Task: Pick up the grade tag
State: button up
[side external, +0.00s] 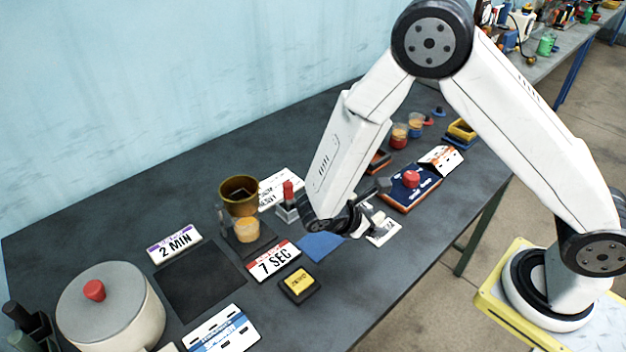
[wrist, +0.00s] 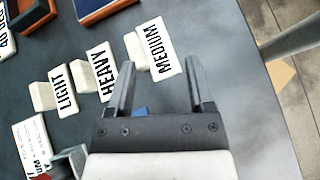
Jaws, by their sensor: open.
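Three white grade tags stand in a slanted row in the wrist view: LIGHT (wrist: 58,88), HEAVY (wrist: 103,77) and MEDIUM (wrist: 157,52), each with a cream block behind its lettered face. My gripper (wrist: 162,62) is open and empty. The MEDIUM tag shows between and just past its fingertips, nearest the table edge; whether they touch cannot be told. In the side view my gripper (side external: 350,218) is low over the table, and my arm hides most of the tags. A small blue thing (wrist: 141,112) shows between the finger bases.
A pot (side external: 110,305) with a red knob stands at front left. A brown cup (side external: 239,195), a 2 MIN sign (side external: 174,244), a 7 SEC sign (side external: 272,260) and a yellow-topped block (side external: 299,284) are left of my gripper. An orange-and-blue tray (side external: 412,190) lies beyond it.

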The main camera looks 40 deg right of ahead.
aim_at(375, 219)
jog(key=w+f+n+t+h, duration=0.1)
jog(key=w+a+f+n+t+h, duration=0.1)
jog(key=n+h, duration=0.1)
jog(key=shift+w+a+n, duration=0.2)
jog(key=shift+n, duration=0.1)
jog(key=shift+x, duration=3.9)
jog(key=shift+w, duration=0.1)
grip_shut()
